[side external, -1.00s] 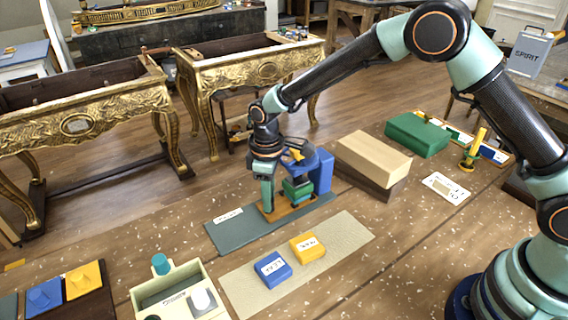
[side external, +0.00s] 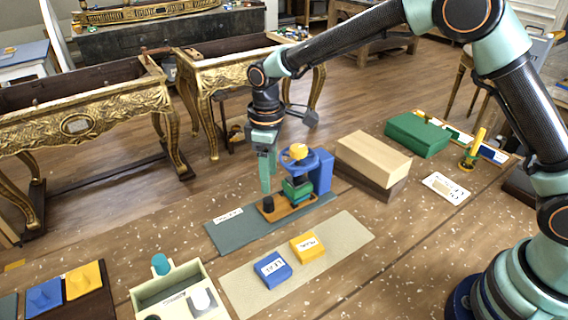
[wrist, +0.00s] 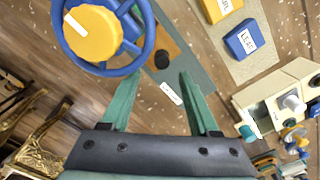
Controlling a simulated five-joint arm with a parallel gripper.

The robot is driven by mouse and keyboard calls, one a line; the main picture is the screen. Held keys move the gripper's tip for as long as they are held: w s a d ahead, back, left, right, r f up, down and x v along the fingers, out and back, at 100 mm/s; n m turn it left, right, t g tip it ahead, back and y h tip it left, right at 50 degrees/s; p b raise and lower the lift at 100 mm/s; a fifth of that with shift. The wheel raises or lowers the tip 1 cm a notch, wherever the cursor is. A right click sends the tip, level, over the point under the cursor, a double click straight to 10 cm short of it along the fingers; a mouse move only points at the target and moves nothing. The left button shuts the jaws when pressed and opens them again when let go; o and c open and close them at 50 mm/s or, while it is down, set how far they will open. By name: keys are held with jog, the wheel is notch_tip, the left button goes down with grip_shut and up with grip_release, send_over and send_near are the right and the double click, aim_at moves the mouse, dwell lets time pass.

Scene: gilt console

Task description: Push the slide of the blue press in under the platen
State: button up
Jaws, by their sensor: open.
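The blue press (side external: 322,170) stands on a dark green-grey mat (side external: 235,236). Its blue handwheel has a yellow hub (side external: 298,150), and it shows large at the upper left of the wrist view (wrist: 92,34). Green blocks (side external: 297,191) sit beneath the wheel. The orange-brown slide (side external: 284,213) reaches out to the left, with a black knob (side external: 268,204) on its outer end. The knob also shows in the wrist view (wrist: 162,59). My gripper (side external: 266,188) is open and empty, pointing down above and behind the knob, apart from it. How far the slide reaches under the platen is hard to tell.
A wooden block (side external: 372,155) stands right of the press, with a green box (side external: 417,135) beyond. Blue (side external: 272,271) and yellow (side external: 307,247) labelled blocks lie on a beige mat (side external: 345,235) in front. A cream tray (side external: 195,268) stands at front left.

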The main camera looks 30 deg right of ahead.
jog(key=shift+r, duration=2.75)
jog(key=s+d+r+m+t, duration=0.35)
jog(key=s+d+r, duration=0.25)
jog(key=d+r, duration=0.35)
jog(key=s+d+m+t, duration=0.2)
jog(key=s+d+m, duration=0.3)
jog(key=s+d, duration=0.3)
jog(key=s, duration=0.3)
jog(key=shift+s+d, duration=0.25)
